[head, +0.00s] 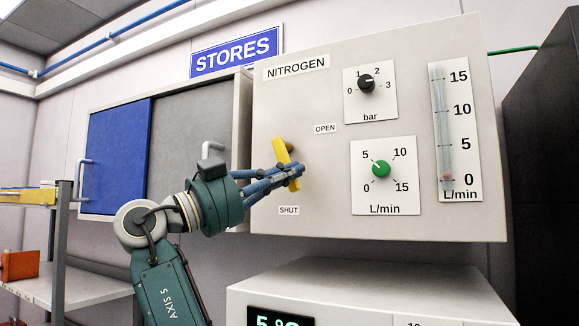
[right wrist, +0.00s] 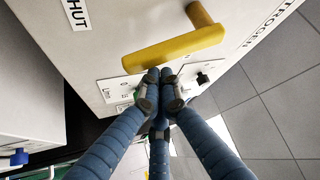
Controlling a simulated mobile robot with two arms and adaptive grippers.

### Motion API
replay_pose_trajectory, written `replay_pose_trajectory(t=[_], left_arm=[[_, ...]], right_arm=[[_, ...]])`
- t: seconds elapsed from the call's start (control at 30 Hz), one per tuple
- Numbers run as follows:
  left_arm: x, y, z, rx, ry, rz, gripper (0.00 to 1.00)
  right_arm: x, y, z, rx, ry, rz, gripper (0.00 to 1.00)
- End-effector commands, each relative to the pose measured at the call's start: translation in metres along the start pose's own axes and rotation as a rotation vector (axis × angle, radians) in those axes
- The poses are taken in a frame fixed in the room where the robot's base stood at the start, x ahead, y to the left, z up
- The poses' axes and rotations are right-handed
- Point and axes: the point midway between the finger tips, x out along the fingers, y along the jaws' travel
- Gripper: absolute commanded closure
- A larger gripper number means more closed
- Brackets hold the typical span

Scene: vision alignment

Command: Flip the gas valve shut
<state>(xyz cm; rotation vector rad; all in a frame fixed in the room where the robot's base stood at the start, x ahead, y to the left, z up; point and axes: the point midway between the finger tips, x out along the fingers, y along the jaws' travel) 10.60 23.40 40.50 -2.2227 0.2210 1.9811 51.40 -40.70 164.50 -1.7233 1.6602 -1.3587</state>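The gas valve is a yellow lever (head: 281,150) on the NITROGEN panel, between the OPEN label (head: 325,128) and the SHUT label (head: 288,210). Its handle slants steeply down, its lower end towards SHUT. In the right wrist view the yellow handle (right wrist: 175,49) lies just beyond my fingertips, its free end at left. My right gripper (head: 297,172) has its blue fingers across the lever's lower part. In the right wrist view its fingertips (right wrist: 160,88) are drawn together with nothing seen between them. I cannot tell whether they touch the handle. My left gripper is out of view.
A black knob (head: 366,84), a green knob (head: 380,169) and a flow tube (head: 442,130) sit right of the lever. A cabinet with a blue door (head: 117,155) is left of the panel. A white unit (head: 370,285) with a display stands below.

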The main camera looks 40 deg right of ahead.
Motion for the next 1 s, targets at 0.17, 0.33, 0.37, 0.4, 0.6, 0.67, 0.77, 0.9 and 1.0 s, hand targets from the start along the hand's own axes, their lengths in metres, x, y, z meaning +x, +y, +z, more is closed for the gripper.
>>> replay_pose_trajectory(t=[0.17,0.33,0.37,0.4,0.6,0.67,0.77,0.9,1.0], left_arm=[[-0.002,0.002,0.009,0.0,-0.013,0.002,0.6],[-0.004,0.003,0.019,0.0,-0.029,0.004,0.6],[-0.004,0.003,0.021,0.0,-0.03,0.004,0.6],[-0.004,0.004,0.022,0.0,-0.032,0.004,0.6],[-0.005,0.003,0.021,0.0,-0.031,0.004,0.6],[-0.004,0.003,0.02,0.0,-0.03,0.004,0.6],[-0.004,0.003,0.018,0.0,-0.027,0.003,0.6],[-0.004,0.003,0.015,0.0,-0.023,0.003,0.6],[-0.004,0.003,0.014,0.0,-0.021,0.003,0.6]], right_arm=[[-0.006,0.0,0.007,-0.003,-0.001,0.0,1.0],[-0.01,-0.001,0.013,-0.003,-0.001,-0.001,1.0],[-0.01,-0.001,0.013,-0.003,-0.001,-0.001,1.0],[-0.011,-0.001,0.014,-0.003,-0.001,-0.001,1.0],[-0.013,-0.001,0.016,-0.002,-0.002,0.0,1.0],[-0.013,-0.002,0.017,-0.002,-0.002,0.0,1.0],[-0.014,-0.002,0.017,-0.002,-0.001,-0.001,1.0],[-0.014,-0.002,0.017,-0.002,-0.001,-0.001,1.0],[-0.014,-0.002,0.017,-0.002,-0.001,-0.001,1.0]])
